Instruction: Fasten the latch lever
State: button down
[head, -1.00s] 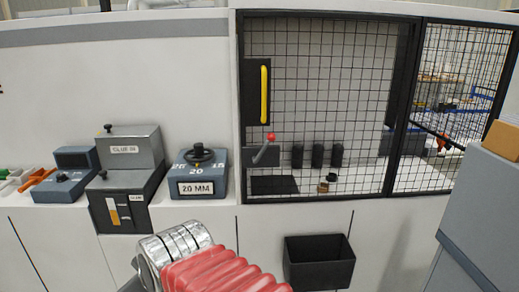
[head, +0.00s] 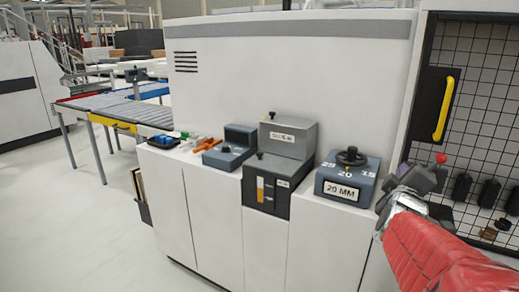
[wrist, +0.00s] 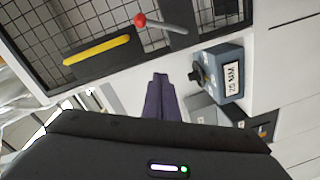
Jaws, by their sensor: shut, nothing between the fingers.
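The latch lever has a red ball knob (head: 441,158) and sits at the left edge of the black mesh door (head: 480,100). In the head view my gripper (head: 408,180) is in front of it and hides most of its arm. In the wrist view the lever's grey arm (wrist: 165,26) runs right from its red knob (wrist: 139,20) to a dark plate. My gripper's purple fingers (wrist: 160,78) are together and empty, below the lever in that picture and apart from it there.
A yellow door handle (head: 443,109) is above the lever. The blue 20 MM dial box (head: 347,181) stands left of my gripper, with the grey glue unit (head: 285,138) farther left. Several dark cylinders (head: 462,187) are behind the mesh. Open floor lies at left.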

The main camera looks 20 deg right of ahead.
jog(key=shift+s+d+r+m+g+h, duration=0.1)
jog(key=shift+s+d+m+g+h, duration=0.2)
jog(key=shift+s+d+m+h, duration=0.35)
jog(key=shift+d, duration=0.1)
